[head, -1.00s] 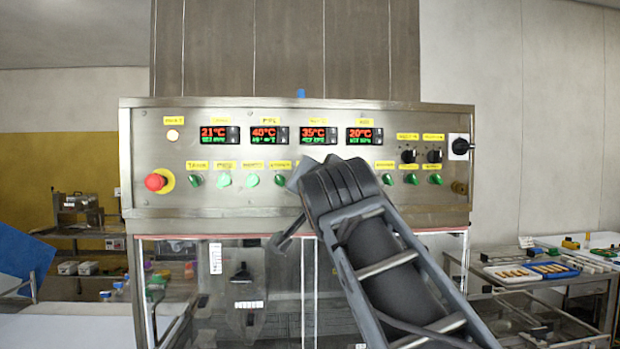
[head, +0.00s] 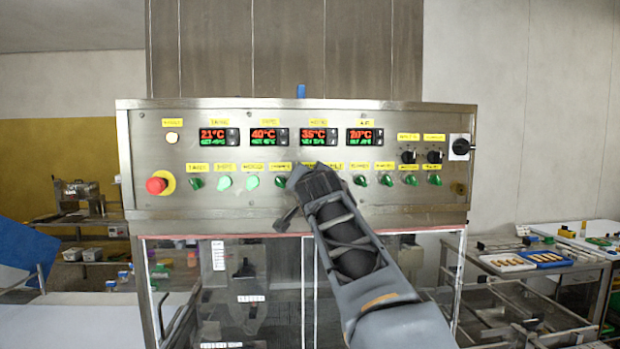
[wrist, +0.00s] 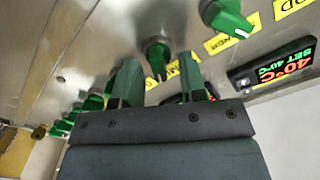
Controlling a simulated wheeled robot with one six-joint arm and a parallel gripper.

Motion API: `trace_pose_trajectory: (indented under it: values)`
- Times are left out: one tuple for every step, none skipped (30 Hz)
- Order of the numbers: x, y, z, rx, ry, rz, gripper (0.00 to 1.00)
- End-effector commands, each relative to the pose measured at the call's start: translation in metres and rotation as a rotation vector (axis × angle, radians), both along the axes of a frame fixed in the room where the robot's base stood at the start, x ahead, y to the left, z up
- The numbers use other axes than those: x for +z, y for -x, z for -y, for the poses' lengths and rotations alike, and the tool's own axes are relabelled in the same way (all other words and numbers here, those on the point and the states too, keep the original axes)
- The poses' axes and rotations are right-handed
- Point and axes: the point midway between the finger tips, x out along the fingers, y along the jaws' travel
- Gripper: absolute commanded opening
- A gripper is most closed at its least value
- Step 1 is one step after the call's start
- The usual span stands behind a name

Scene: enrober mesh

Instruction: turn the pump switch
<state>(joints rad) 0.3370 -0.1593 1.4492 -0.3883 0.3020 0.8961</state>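A row of green rotary switches runs along the steel control panel (head: 220,198). The yellow labels above them are too blurred for me to tell which is the pump switch. My gripper (head: 297,182) is at the middle of this row and hides part of it. In the wrist view my gripper (wrist: 155,66) is open, its two green-grey fingers apart. A green switch (wrist: 157,50) shows between and just beyond the fingertips; I cannot tell whether they touch it. Its yellow label is partly hidden by a finger. Another green switch (wrist: 225,17) is close by, to the upper right.
A red emergency button (head: 157,185) is at the panel's left end. Red displays (head: 269,136) line its upper part. Black switches (head: 409,157) are at the right. Clear-sided housing (head: 220,265) lies below. A table with trays (head: 543,259) stands at right.

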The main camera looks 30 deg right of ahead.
Motion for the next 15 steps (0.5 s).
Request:
trace_pose_trajectory:
  values:
    - [0.0001, -0.0008, 0.0006, 0.0, 0.0, 0.0, 0.38]
    - [0.0, -0.001, 0.0006, 0.0, 0.0, 0.0, 0.38]
    - [-0.0001, -0.0011, 0.0007, 0.0, 0.0, 0.0, 0.38]
    - [-0.0002, -0.0011, 0.0007, 0.0, 0.0, 0.0, 0.38]
    - [-0.0002, -0.0011, 0.0007, 0.0, 0.0, 0.0, 0.38]
    - [-0.0002, -0.001, 0.0007, 0.0, 0.0, 0.0, 0.38]
    - [-0.0002, -0.001, 0.0006, 0.0, 0.0, 0.0, 0.38]
    - [-0.0002, -0.0009, 0.0006, 0.0, 0.0, 0.0, 0.38]
    - [-0.0002, -0.0009, 0.0006, 0.0, 0.0, 0.0, 0.36]
    - [-0.0002, -0.0009, 0.0006, 0.0, 0.0, 0.0, 0.34]
    - [-0.0002, -0.0008, 0.0005, 0.0, 0.0, 0.0, 0.31]
    - [-0.0002, -0.0008, 0.0005, 0.0, 0.0, 0.0, 0.27]
    - [-0.0002, -0.0008, 0.0005, 0.0, 0.0, 0.0, 0.24]
    - [-0.0002, -0.0008, 0.0005, 0.0, 0.0, 0.0, 0.21]
    - [-0.0002, -0.0008, 0.0005, 0.0, 0.0, 0.0, 0.17]
